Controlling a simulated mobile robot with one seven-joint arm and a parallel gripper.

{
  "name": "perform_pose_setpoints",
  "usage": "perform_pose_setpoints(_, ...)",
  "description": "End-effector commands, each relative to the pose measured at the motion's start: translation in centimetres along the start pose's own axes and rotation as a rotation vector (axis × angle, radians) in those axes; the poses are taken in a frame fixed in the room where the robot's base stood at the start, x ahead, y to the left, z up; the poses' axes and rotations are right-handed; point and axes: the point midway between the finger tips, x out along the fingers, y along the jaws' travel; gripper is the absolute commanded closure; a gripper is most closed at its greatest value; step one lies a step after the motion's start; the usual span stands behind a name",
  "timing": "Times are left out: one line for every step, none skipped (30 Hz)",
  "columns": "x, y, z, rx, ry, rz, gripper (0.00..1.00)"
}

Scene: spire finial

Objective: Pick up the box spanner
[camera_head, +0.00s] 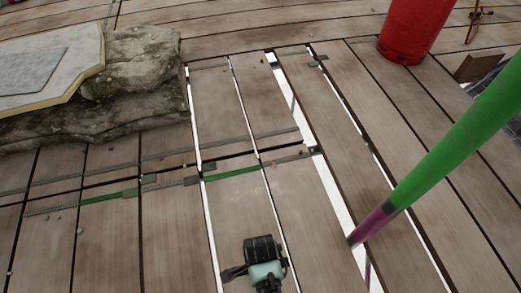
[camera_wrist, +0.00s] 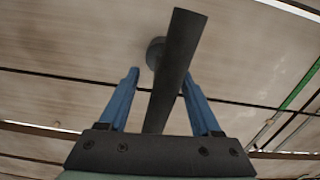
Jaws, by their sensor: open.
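In the wrist view a dark grey tool, which looks like the box spanner (camera_wrist: 179,58), runs as a long bar from the top middle down between my fingers. A round dark part shows beside the bar, left of it. My gripper (camera_wrist: 160,76) is open, with one blue finger on each side of the bar. A gap shows between the bar and the left finger; the right finger is close to the bar, and I cannot tell whether it touches. In the head view my wrist is at the bottom middle, over the planks; the spanner cannot be made out clearly there.
Wooden planks (camera_head: 105,240) with open gaps make up the floor. A stone block (camera_head: 138,65) with a slab (camera_head: 35,65) stands upper left. A green pole (camera_head: 460,137) slants in at right, and a red bucket-like container (camera_head: 408,30) stands upper right.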

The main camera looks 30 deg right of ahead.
Motion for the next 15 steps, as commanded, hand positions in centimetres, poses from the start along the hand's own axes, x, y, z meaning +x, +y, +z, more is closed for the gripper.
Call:
perform_pose_setpoints(1.2, -0.1, 0.0, 0.0, 0.0, 0.0, 0.35)
perform_pose_setpoints(1.5, -0.2, 0.0, 0.0, 0.0, 0.0, 0.35)
perform_pose_setpoints(2.0, -0.3, 0.0, 0.0, 0.0, 0.0, 0.35)
perform_pose_setpoints(2.3, -0.4, 0.0, 0.0, 0.0, 0.0, 0.35)
perform_pose_setpoints(2.6, -0.5, 0.0, 0.0, 0.0, 0.001, 0.35)
perform_pose_setpoints(3.2, -0.4, 0.0, 0.0, 0.0, 0.002, 0.35)
perform_pose_setpoints(3.5, -0.4, 0.0, 0.0, 0.0, 0.002, 0.35)
perform_pose_setpoints(3.7, -0.4, 0.0, 0.0, 0.0, 0.001, 0.35)
perform_pose_setpoints(3.9, -0.4, 0.0, 0.0, 0.0, 0.001, 0.35)
perform_pose_setpoints(4.0, -0.4, 0.0, 0.0, 0.0, 0.001, 0.35)
perform_pose_setpoints(4.1, -0.4, 0.0, 0.0, 0.0, 0.001, 0.35)
perform_pose_setpoints(4.0, -0.4, 0.0, 0.0, 0.0, 0.0, 0.35)
perform_pose_setpoints(4.0, -0.4, 0.0, 0.0, 0.0, 0.0, 0.35)
perform_pose_setpoints(4.0, -0.4, 0.0, 0.0, 0.0, 0.0, 0.35)
perform_pose_setpoints(3.9, -0.4, 0.0, 0.0, 0.0, 0.0, 0.35)
